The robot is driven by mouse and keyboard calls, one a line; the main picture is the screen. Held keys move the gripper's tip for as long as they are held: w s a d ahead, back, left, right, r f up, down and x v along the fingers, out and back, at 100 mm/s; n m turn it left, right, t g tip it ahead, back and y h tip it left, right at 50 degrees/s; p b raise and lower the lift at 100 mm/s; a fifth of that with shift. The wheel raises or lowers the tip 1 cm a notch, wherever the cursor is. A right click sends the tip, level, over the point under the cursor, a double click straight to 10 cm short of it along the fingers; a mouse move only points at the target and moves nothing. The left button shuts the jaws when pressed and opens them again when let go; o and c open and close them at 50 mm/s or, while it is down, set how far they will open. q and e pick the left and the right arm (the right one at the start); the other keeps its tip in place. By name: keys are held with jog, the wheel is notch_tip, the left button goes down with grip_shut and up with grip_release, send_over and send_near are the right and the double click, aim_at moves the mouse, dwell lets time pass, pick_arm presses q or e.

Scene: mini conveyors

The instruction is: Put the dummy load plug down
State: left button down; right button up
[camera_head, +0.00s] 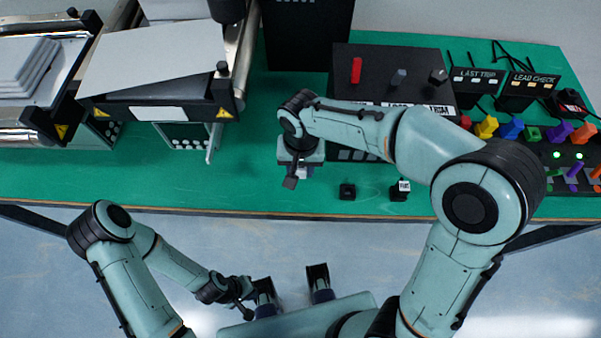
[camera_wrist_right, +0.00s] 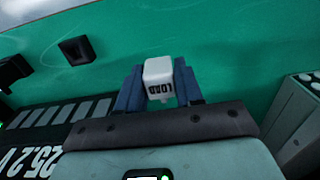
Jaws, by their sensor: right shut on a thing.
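The dummy load plug (camera_wrist_right: 158,75) is a small white block with "LOAD" lettering that appears upside down in the right wrist view. My right gripper (camera_wrist_right: 159,88) is shut on it, with one blue finger on each side. In the head view my right gripper (camera_head: 300,170) is over the green bench mat, in front of the black tester box, and mostly hides the plug. I cannot tell whether the plug touches the mat. My left gripper (camera_head: 241,291) is low in the head view, off the bench's front edge; its fingers are not clear.
Two small black blocks (camera_head: 347,191) (camera_head: 399,190) stand on the mat to the right. The black tester box (camera_head: 385,62) has a red lever. Conveyors (camera_head: 160,60) stand at left. Coloured plugs (camera_head: 510,129) are at right. The mat (camera_head: 248,178) left of the gripper is clear.

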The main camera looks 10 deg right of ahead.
aim_at(301, 175)
jog(key=shift+f, duration=1.9)
jog(key=shift+b, duration=0.3)
jog(key=shift+f, duration=0.2)
jog(key=o, duration=1)
jog(key=shift+r, duration=0.1)
